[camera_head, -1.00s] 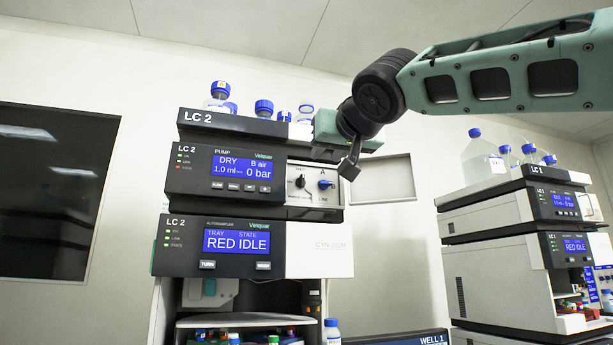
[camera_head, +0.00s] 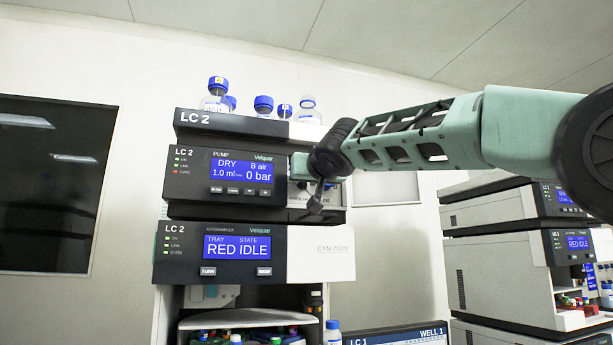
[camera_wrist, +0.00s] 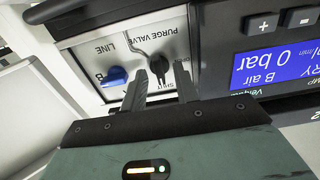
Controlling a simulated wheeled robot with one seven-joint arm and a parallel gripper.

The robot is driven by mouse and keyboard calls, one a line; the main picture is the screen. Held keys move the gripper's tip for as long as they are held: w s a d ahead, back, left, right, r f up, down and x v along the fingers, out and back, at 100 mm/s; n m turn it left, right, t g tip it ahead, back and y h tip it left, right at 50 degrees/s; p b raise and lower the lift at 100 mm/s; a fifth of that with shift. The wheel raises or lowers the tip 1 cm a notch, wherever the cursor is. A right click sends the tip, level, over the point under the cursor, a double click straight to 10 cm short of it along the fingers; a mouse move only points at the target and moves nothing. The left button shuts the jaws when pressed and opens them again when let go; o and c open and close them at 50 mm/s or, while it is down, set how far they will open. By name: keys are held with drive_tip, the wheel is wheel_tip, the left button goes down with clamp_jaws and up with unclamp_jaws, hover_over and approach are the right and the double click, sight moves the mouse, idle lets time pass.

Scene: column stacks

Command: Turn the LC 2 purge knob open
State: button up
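The LC 2 pump module (camera_head: 180,193) stands in the middle of the head view, its display reading "DRY", "B air" and "0 bar". In the wrist view, which shows the panel upside down, the black purge knob (camera_wrist: 157,66) sits on the light valve plate marked "PURGE VALVE". Its bar appears to point toward the "SHUT" mark. My gripper (camera_wrist: 160,76) is open, with one finger on each side of the knob; I cannot tell whether they touch it. In the head view my gripper (camera_head: 301,167) covers the knob and most of the valve plate.
A blue knob (camera_wrist: 114,76) marked "LINE" sits close beside the purge knob. The LC 2 autosampler (camera_head: 180,257) is below the pump, and blue-capped bottles (camera_head: 263,106) stand on top. The LC 1 stack (camera_head: 490,265) stands at right, partly behind my arm.

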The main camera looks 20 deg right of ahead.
clamp_jaws()
drive_tip(key=shift+n, duration=0.3)
drive_tip(key=n, duration=0.2)
drive_tip(key=shift+n+b, duration=0.3)
drive_tip(key=shift+n, duration=0.1)
drive_tip(key=n, duration=0.7)
drive_tip(key=n+p, duration=0.1)
drive_tip(key=n, duration=0.6)
drive_tip(key=shift+a+f, duration=0.15)
drive_tip(key=shift+a, duration=0.05)
drive_tip(key=shift+n, duration=0.3)
